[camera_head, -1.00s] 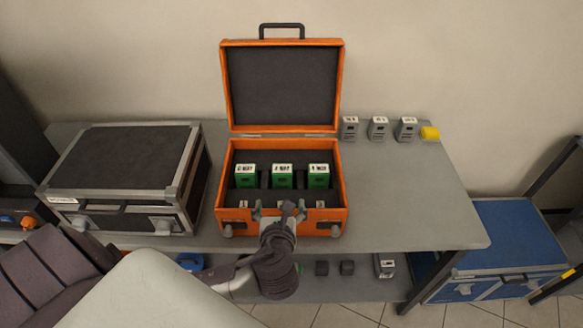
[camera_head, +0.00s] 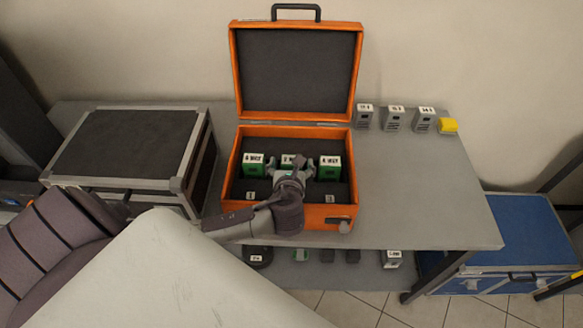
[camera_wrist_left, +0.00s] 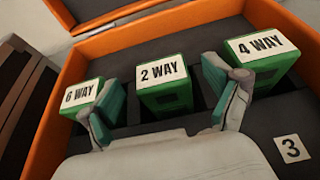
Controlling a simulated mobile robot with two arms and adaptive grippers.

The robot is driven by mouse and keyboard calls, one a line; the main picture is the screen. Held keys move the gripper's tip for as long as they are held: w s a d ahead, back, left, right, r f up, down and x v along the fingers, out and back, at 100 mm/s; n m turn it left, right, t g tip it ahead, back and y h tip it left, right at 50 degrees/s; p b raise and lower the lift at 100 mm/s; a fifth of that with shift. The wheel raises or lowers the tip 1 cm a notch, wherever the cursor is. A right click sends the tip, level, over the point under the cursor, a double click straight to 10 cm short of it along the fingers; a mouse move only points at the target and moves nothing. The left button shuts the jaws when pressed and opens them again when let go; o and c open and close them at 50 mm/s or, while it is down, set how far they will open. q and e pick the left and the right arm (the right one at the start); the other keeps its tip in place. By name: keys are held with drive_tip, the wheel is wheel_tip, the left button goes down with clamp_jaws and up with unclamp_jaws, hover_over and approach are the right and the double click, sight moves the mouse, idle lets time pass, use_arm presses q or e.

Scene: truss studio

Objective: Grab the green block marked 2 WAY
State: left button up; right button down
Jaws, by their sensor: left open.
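The green block marked 2 WAY (camera_wrist_left: 166,88) stands in a dark foam slot in the orange case, between the green block marked 6 WAY (camera_wrist_left: 84,100) and the green block marked 4 WAY (camera_wrist_left: 264,62). In the head view the 2 WAY block (camera_head: 288,160) is partly covered by my left gripper (camera_head: 291,163). In the left wrist view my left gripper (camera_wrist_left: 165,108) is open. One finger is on each side of the 2 WAY block, with the block apart from both pads. My right gripper is not in view.
The open orange case (camera_head: 242,150) sits on a grey table (camera_head: 420,190). A dark flight case (camera_head: 125,150) stands left of it. The foam bears a label 3 (camera_wrist_left: 292,149).

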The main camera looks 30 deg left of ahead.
sight(292, 156)
use_arm(q)
drive_tip(key=x, duration=0.4)
drive_tip(key=shift+w+a+f, duration=0.1)
drive_tip(key=shift+w+a, duration=0.1)
drive_tip(key=shift+w, duration=0.15)
drive_tip(key=shift+s, duration=0.1)
drive_tip(key=shift+c, duration=1.4)
drive_tip(key=c, duration=1.2)
